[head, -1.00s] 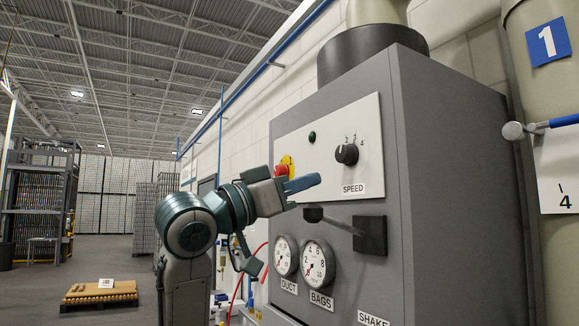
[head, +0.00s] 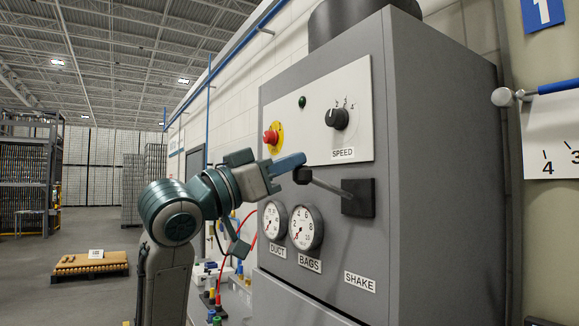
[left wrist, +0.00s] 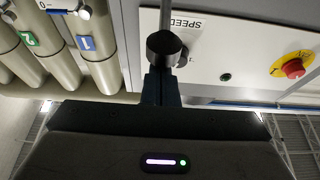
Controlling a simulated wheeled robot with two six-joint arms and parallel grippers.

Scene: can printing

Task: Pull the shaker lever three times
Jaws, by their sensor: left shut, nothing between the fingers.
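The shaker lever (head: 328,186) sticks out from a dark square mount on the grey cabinet front, above the SHAKE label (head: 360,281). Its black knob (head: 302,175) is at the lever's left end. My left gripper (head: 290,163) is shut and empty, with its blue fingertips right by the knob; I cannot tell whether they touch. In the left wrist view the knob (left wrist: 164,45) appears straight ahead of the shut fingers (left wrist: 160,88). My right gripper is not in view.
The grey cabinet (head: 440,150) carries a speed dial (head: 338,118), a red button (head: 271,137) and two gauges (head: 306,228) near the lever. A pallet (head: 90,263) and a rack (head: 30,170) stand far left. Open floor lies between.

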